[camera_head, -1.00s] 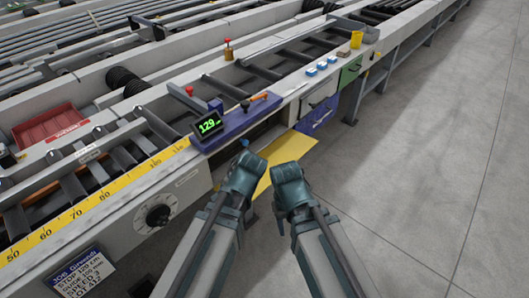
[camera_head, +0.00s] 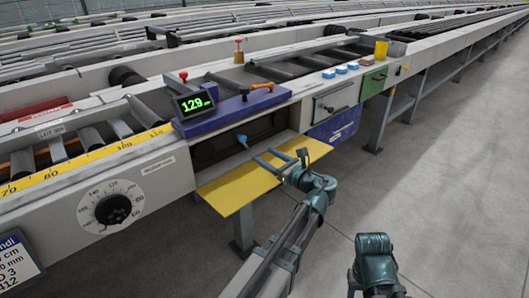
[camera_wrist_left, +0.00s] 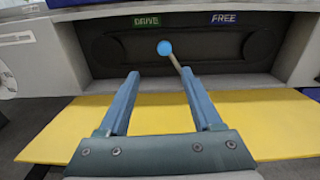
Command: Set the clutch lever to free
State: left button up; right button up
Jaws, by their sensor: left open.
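The clutch lever (camera_wrist_left: 164,48) has a light blue knob on a thin shaft and stands in a dark recess. In the left wrist view it leans left, its knob just right of and below the green DRIVE label (camera_wrist_left: 146,20); the blue FREE label (camera_wrist_left: 224,18) is further right. In the head view the knob (camera_head: 242,140) shows in the recess. My left gripper (camera_head: 265,157) is open, over the yellow flap, with its fingers pointing at the recess. In the left wrist view the knob appears just beyond the fingertips (camera_wrist_left: 160,73), apart from them. The right finger hides the shaft's lower end.
The yellow flap (camera_head: 226,195) juts out below the recess. A purple console with a green display (camera_head: 195,103) and orange handle (camera_head: 262,87) sits above. A dial (camera_head: 112,209) is at left. My right arm (camera_head: 375,262) shows low right, over clear floor.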

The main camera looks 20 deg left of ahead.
aim_at(244, 139)
pick_arm(q)
jog(key=shift+w+d+m, duration=0.2)
jog(key=shift+w+m, duration=0.1)
jog(key=shift+w, duration=0.1)
jog(key=x, duration=1.3)
jog(key=shift+w+a+r, duration=0.2)
jog(key=shift+a, duration=0.1)
grip_shut()
dwell(0.8)
